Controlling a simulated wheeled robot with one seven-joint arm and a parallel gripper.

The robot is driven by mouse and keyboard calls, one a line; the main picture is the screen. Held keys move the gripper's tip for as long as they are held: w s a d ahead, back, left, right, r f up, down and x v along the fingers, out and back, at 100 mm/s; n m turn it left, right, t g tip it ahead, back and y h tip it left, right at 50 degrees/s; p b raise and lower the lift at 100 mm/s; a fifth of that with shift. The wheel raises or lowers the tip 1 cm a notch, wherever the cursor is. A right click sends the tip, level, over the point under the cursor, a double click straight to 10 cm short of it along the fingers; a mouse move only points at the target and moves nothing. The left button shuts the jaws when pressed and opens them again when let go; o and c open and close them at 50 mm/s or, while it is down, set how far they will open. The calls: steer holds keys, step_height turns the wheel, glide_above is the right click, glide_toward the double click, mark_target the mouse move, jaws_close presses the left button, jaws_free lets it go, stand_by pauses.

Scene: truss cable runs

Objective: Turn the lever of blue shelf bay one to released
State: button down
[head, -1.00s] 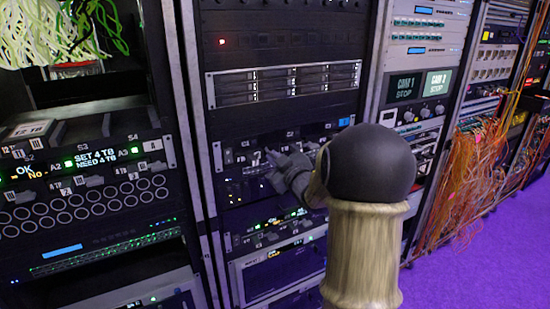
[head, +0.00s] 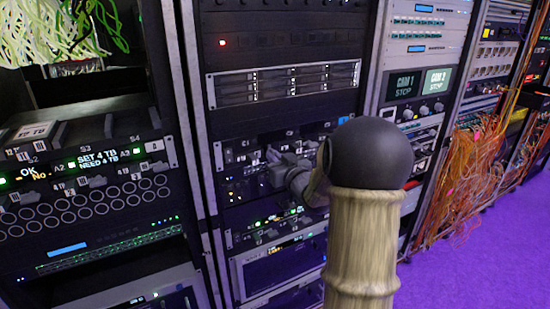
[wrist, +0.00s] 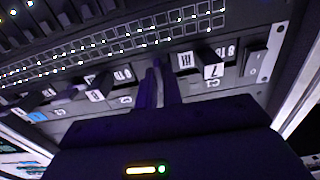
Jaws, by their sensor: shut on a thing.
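The shelf with a blue tag (head: 344,121) is a dark panel in the middle rack. The blue tag also shows in the wrist view (wrist: 37,117), where the panel looks upside down. The panel has a row of bays with white numeral labels and dark levers. My gripper (head: 272,156) is at the panel's left part, near the C1 mark. In the wrist view my gripper (wrist: 158,82) is shut on a slim dark lever, between labelled blocks. The fingers hide most of that lever, so its angle and bay number are hard to tell.
Silver drive units (head: 285,84) sit above the blue-tagged shelf. Orange cables (head: 470,180) hang at the right. Purple floor (head: 480,265) is clear at the lower right.

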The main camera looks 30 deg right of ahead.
steer(key=shift+f, duration=0.2)
steer(key=c, duration=1.6)
jaws_free()
steer(key=shift+r, duration=0.1)
steer(key=shift+o, duration=0.2)
steer(key=s+b, duration=0.1)
steer(key=s, duration=1.6)
steer(key=shift+s+d, duration=0.25)
